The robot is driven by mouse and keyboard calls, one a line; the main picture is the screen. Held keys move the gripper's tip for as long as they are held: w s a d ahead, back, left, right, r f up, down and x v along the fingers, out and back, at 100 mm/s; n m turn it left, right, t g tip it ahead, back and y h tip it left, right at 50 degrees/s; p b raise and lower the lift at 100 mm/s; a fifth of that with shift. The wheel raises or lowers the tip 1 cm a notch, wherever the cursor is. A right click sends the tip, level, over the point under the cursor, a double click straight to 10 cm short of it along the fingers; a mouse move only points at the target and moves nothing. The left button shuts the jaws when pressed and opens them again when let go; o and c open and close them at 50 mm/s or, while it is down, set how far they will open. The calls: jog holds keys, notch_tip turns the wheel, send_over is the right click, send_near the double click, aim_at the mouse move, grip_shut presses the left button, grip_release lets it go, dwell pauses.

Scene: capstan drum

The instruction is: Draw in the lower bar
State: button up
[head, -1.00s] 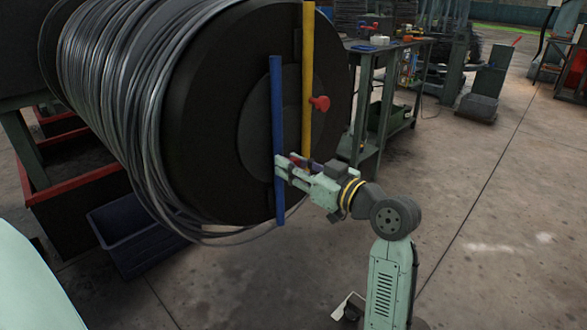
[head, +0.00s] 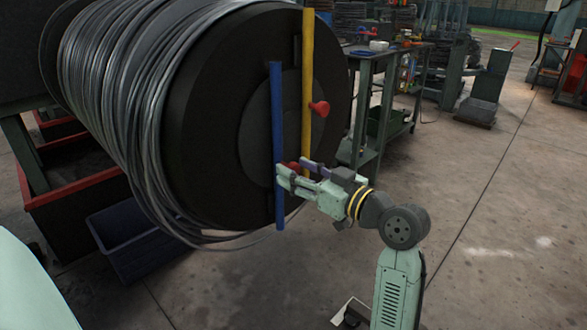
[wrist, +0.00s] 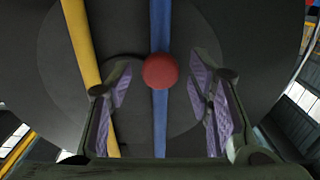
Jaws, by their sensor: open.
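The blue bar (head: 277,120) stands upright on the dark round face of the drum (head: 215,120), and its lower end reaches below the yellow bar's. Its red knob (wrist: 160,71) shows in the middle of the wrist view. My gripper (head: 284,180) is at the lower part of the blue bar. Its jaws are open, with one purple-padded finger on each side of the knob (wrist: 163,80) in the wrist view. I cannot tell whether either finger touches it. In the head view the fingers partly hide this knob (head: 293,167).
A yellow bar (head: 307,60) with its own red knob (head: 320,108) stands beside the blue one. Wire (head: 115,100) is wound on the drum. A blue bin (head: 135,245) sits below it. A workbench (head: 365,100) stands behind my gripper.

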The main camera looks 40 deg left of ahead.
jog(key=d, duration=1)
jog(key=shift+s+d, duration=0.25)
jog(key=shift+s, duration=0.15)
